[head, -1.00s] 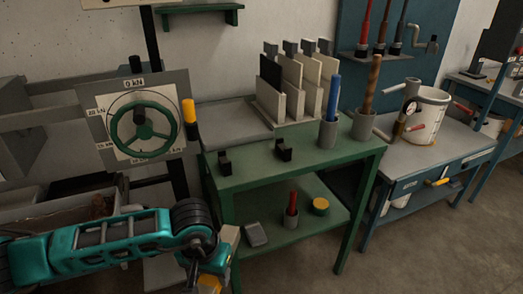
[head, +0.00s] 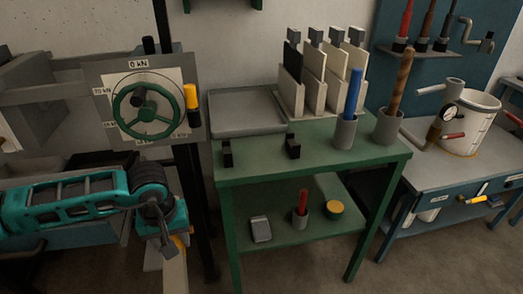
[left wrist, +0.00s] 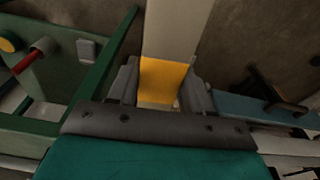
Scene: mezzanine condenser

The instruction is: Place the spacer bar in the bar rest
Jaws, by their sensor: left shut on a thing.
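The spacer bar, pale with a yellow band, is held in my left gripper (head: 172,238). The pale length of the bar (head: 175,273) hangs below the gripper at the bottom of the head view. In the left wrist view, the two fingers (left wrist: 160,92) close on the yellow band of the bar (left wrist: 175,28), which runs out of the top of the picture. Two small black notched blocks, which look like the bar rest, stand on the green table's front edge: left block (head: 227,153), right block (head: 292,146). The bar is apart from them, left of the table. My right gripper is out of view.
The green table (head: 330,150) also bears a grey tray (head: 245,110), upright plates in a rack (head: 312,85) and two cups with rods (head: 345,132). Its lower shelf (head: 280,220) holds small items. A handwheel panel (head: 145,105) stands behind my left arm.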

